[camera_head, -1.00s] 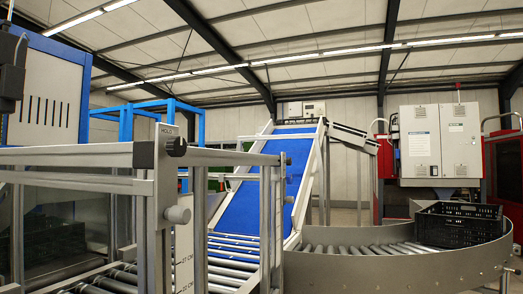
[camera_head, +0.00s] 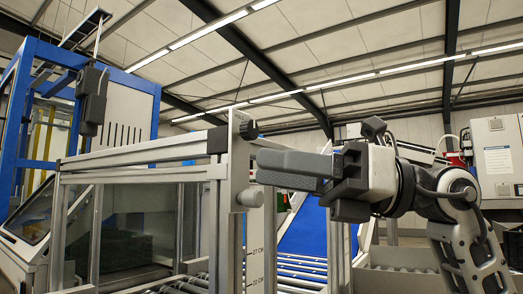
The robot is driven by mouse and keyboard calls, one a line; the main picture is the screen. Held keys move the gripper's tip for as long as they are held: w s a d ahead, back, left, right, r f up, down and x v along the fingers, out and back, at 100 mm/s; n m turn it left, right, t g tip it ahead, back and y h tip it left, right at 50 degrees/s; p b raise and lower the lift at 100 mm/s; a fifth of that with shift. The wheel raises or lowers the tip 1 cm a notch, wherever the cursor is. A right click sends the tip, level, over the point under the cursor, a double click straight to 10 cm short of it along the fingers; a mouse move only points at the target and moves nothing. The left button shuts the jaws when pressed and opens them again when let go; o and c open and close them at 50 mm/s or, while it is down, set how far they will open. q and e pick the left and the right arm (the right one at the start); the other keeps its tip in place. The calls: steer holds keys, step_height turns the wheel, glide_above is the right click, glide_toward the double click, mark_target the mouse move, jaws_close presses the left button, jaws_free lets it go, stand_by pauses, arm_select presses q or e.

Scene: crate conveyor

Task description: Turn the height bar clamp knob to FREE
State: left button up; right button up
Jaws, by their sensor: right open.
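The black clamp knob (camera_head: 249,129) sticks out near the top of a grey upright post plate (camera_head: 238,165) in the head view. Small lettering beside it is too small to read now. A round grey knob (camera_head: 249,197) sits lower on the same post. My right gripper (camera_head: 262,170) comes in from the right with its dark fingers pointing left. It is open and seems empty; its fingertips appear just below the black knob and above the grey one. I cannot tell its depth gap to the post. My left gripper is not in view.
A grey bar frame (camera_head: 145,153) runs left from the post. A dark control box (camera_head: 92,95) hangs in front of a blue-framed machine. Behind the post are rollers (camera_head: 300,268) and a blue inclined belt (camera_head: 305,230). My right arm covers the right side.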

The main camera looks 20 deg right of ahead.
mark_target(254, 129)
steer(key=s+d+r+m+t+h, duration=0.35)
steer(key=d+r+t+h, duration=0.4)
steer(key=d, duration=0.25)
steer(key=shift+n+t, duration=0.25)
steer(key=shift+n, duration=0.2)
steer(key=x, duration=1)
steer(key=p+x, duration=0.1)
steer(key=x, duration=0.4)
steer(key=shift+w+a+f, duration=0.2)
steer(key=shift+f, duration=0.1)
steer(key=c, duration=1)
